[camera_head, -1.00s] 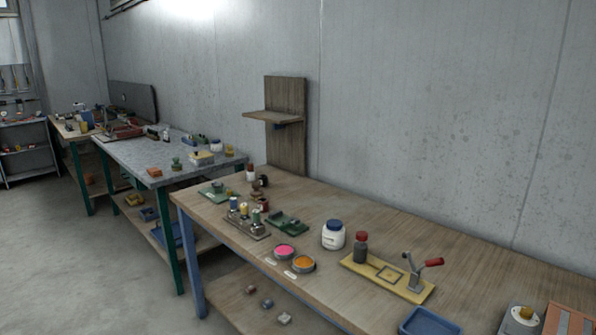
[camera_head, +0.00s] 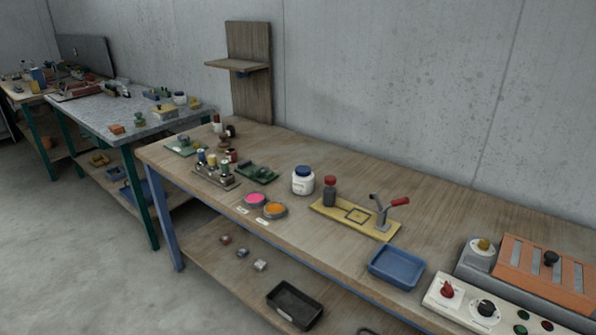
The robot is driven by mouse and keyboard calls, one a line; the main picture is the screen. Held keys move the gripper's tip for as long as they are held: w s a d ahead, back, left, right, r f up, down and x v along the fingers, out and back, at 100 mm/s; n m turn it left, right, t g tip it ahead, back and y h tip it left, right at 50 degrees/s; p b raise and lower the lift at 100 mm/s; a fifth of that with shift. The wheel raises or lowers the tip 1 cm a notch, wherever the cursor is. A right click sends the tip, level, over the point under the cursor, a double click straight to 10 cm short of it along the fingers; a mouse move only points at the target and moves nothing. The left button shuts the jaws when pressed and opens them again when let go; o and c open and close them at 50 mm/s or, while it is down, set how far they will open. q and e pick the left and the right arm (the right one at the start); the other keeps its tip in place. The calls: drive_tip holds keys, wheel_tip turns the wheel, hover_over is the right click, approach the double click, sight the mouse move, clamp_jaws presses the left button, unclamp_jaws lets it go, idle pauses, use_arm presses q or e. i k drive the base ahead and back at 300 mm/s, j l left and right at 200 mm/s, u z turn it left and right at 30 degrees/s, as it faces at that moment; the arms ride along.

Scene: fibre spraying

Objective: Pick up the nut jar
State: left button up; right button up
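A white jar with a dark blue lid (camera_head: 303,180) stands upright on the wooden workbench (camera_head: 345,235), near its middle. It is the only large jar in view and seems to be the nut jar; its label is too small to read and its contents do not show. Neither of my grippers is in view.
Pink (camera_head: 255,200) and orange (camera_head: 274,210) round tins sit in front of the jar. A blue tray (camera_head: 396,267) and a control box (camera_head: 470,300) lie to the right. A bottle rack (camera_head: 214,178) stands left. A wooden wall shelf (camera_head: 238,66) rises behind. Grey floor is open at left.

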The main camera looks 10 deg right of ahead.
sight(302, 185)
drive_tip(key=z, duration=0.6)
drive_tip(key=j+z, duration=1.05)
drive_tip(key=j, duration=0.15)
drive_tip(key=k+j, duration=0.1)
drive_tip(key=j, duration=0.3)
drive_tip(key=k+j+z, duration=0.1)
drive_tip(key=j, duration=0.35)
drive_tip(key=k+j, duration=0.15)
drive_tip(key=j, duration=0.25)
drive_tip(key=k+j+z, duration=0.1)
drive_tip(key=j, duration=0.3)
drive_tip(key=k+j+z, duration=0.1)
drive_tip(key=j, duration=0.3)
drive_tip(key=k+j, duration=0.2)
drive_tip(key=j, duration=0.2)
